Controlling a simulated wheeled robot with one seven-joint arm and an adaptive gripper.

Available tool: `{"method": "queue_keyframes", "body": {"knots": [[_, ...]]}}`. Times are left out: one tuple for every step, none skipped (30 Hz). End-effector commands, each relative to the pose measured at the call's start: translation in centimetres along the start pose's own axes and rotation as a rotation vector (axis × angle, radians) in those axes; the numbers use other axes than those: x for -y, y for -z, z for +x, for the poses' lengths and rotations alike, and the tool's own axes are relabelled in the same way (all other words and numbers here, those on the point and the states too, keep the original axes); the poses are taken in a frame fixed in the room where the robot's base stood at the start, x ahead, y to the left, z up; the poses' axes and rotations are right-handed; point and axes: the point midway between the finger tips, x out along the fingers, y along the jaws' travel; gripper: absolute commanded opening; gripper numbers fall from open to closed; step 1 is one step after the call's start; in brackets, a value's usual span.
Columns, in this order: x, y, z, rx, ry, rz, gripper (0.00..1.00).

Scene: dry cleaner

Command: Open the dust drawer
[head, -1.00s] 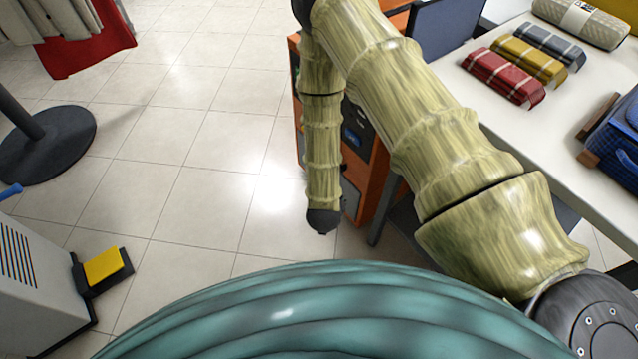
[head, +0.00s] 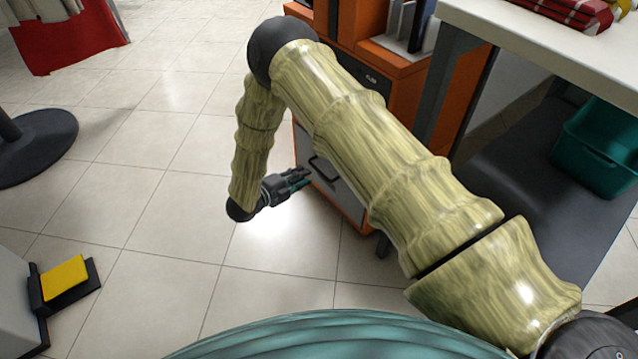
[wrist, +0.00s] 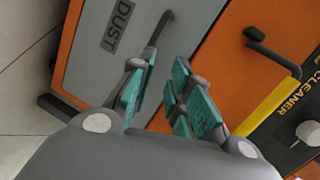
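The dust drawer (wrist: 92,75) has a grey front marked "DUST" and a dark bar handle (wrist: 157,32); in the wrist view it lies just ahead of my gripper (wrist: 158,92). Its grey front (head: 342,199) and handle (head: 323,166) also show low in the orange cabinet in the head view. The drawer looks closed. My gripper (head: 300,178) points at the drawer front, low near the floor. Its teal-padded fingers are apart with nothing between them. The handle is beyond the fingertips, roughly in line with the gap; I cannot tell the exact distance.
The orange cabinet (wrist: 226,62) has a second dark handle (wrist: 272,52) and a "CLEANER" panel beside the drawer. A white table (head: 540,50) with a teal bin (head: 600,150) under it stands to the right. A yellow pedal (head: 64,276) is at lower left.

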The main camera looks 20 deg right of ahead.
Motion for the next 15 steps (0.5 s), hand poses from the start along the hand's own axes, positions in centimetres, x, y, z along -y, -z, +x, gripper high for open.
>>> {"method": "queue_keyframes", "body": {"knots": [[-1.4,-0.8,0.0,-0.026,0.006,0.046,0.19],[-1.5,-1.0,-0.2,-0.044,0.01,0.073,0.19],[-1.7,-1.2,-0.4,-0.064,0.013,0.105,0.19],[-1.8,-1.4,-0.5,-0.078,0.016,0.127,0.19],[-1.9,-1.6,-0.6,-0.092,0.018,0.146,0.19],[-2.0,-1.7,-0.8,-0.106,0.021,0.168,0.19],[-2.1,-1.8,-0.9,-0.115,0.023,0.181,0.19],[-2.1,-1.8,-1.0,-0.124,0.025,0.193,0.19],[-2.1,-1.9,-1.1,-0.132,0.027,0.206,0.19],[-2.1,-1.9,-1.1,-0.137,0.028,0.213,0.19],[-2.1,-2.0,-1.1,-0.14,0.028,0.218,0.19],[-2.2,-2.0,-1.1,-0.144,0.029,0.222,0.19],[-2.2,-1.9,-0.9,-0.146,0.029,0.224,0.19],[-2.2,-1.9,-0.8,-0.147,0.029,0.225,0.19],[-2.2,-1.9,-0.5,-0.147,0.03,0.226,0.19]]}}
